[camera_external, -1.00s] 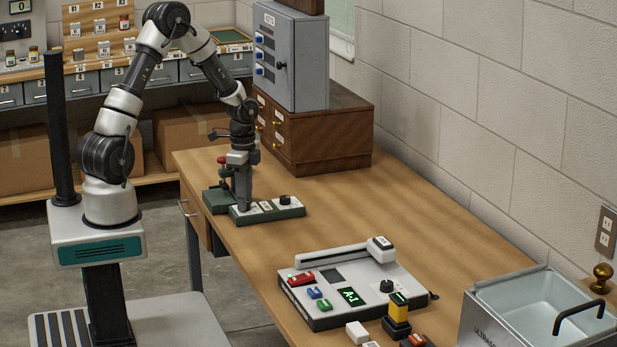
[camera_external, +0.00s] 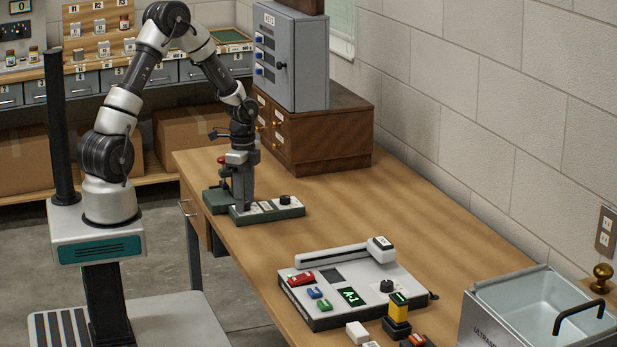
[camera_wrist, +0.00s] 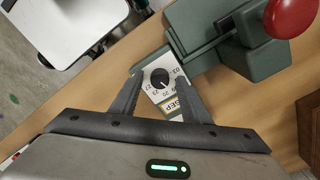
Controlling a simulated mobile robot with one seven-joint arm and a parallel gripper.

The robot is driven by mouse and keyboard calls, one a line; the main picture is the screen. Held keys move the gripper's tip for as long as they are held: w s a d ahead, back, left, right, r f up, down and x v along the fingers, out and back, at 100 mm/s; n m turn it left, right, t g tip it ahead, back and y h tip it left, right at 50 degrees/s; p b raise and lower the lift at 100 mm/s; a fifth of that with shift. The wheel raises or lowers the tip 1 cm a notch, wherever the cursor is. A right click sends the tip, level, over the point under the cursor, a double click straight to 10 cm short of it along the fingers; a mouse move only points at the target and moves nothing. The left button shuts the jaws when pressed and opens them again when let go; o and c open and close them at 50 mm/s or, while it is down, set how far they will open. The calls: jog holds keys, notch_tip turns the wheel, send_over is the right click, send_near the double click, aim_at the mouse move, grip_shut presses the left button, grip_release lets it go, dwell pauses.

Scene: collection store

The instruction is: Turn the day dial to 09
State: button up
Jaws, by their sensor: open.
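The date stamp base is a green unit (camera_external: 275,212) with a white top on the near left of the wooden table. In the wrist view the day dial is a round black knob (camera_wrist: 160,77) with a light pointer mark, ringed by printed numbers on a white plate. A label reading SEP (camera_wrist: 178,105) lies beside it. My gripper (camera_wrist: 158,85) is open, its two dark fingers on either side of the dial. In the external view my gripper (camera_external: 243,203) points down over the unit's left end. Whether the fingers touch the dial I cannot tell.
A green press with a red knob (camera_wrist: 290,15) stands close beside the dial. A second black knob (camera_external: 285,200) sits at the unit's right end. A grey console (camera_external: 350,285) and a metal tank (camera_external: 480,310) stand nearer. A wooden drawer cabinet (camera_external: 330,140) is behind.

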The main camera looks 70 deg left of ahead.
notch_tip(320, 180, up, 17)
jog(key=p, duration=0.3)
jog(key=shift+r, duration=0.2)
jog(key=shift+r, duration=0.1)
jog(key=s+d+r+n+t+p, duration=0.2)
jog(key=s+d+r+n+p, duration=0.2)
jog(key=d+r, duration=0.5)
jog(key=s+d+r+n+t+p, duration=0.3)
jog(key=s+d+r+p, duration=0.4)
jog(key=r, duration=0.9)
jog(key=s+d+n, duration=0.1)
jog(key=s+d, duration=0.1)
jog(key=s, duration=0.1)
jog(key=shift+s+t+p, duration=0.3)
jog(key=shift+p, duration=0.1)
